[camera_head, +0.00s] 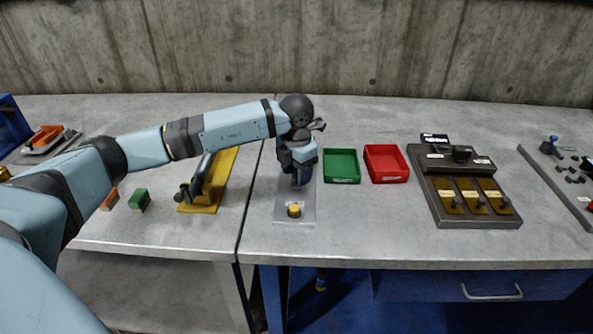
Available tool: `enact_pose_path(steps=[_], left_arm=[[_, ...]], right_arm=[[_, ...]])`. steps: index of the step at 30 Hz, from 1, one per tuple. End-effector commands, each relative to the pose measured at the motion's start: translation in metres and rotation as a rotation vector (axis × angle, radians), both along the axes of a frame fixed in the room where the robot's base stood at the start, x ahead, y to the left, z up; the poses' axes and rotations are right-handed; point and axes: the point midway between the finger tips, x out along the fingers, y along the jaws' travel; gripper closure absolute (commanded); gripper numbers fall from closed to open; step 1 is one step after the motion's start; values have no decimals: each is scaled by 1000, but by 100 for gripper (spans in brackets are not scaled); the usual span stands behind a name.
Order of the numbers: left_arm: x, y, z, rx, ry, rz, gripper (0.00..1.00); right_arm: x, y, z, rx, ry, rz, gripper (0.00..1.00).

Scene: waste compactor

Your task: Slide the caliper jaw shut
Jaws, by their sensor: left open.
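My left gripper (301,180) points down over a pale, narrow plate (294,218) on the grey workbench. It hides the far part of this plate, and I cannot tell whether it touches anything there. A round yellow knob (294,210) on a dark base sits at the near end of the plate, in front of the gripper. No caliper jaw can be made out clearly; it may be hidden under my gripper and wrist. My right gripper is not in view.
A green tray (342,180) and a red tray (387,178) stand right of the gripper. Further right is a grey fixture (447,212) with brass plates. A yellow-based black lever device (201,208) and a green block (139,200) lie left. A bench seam runs between.

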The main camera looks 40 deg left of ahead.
Motion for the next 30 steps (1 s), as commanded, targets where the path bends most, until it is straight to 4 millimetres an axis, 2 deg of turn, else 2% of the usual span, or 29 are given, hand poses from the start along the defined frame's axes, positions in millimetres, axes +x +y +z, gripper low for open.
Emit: enact_pose_path(steps=[1,7,8,12,18,26,27,30], left_arm=[[0,0,0,0,0,0,50],[0,0,0,0,0,0,96],[0,0,0,0,0,0,99],[3,1,0,0,0,1,99],[25,15,0,0,-1,3,99],[28,17,2,1,-3,2,99],[28,18,2,1,-4,3,71],[28,18,2,1,-3,3,50]], right_arm=[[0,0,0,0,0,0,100],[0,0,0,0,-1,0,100],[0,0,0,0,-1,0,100],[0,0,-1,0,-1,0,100],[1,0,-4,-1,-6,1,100],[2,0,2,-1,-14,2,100],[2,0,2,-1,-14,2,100],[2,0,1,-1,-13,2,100]])
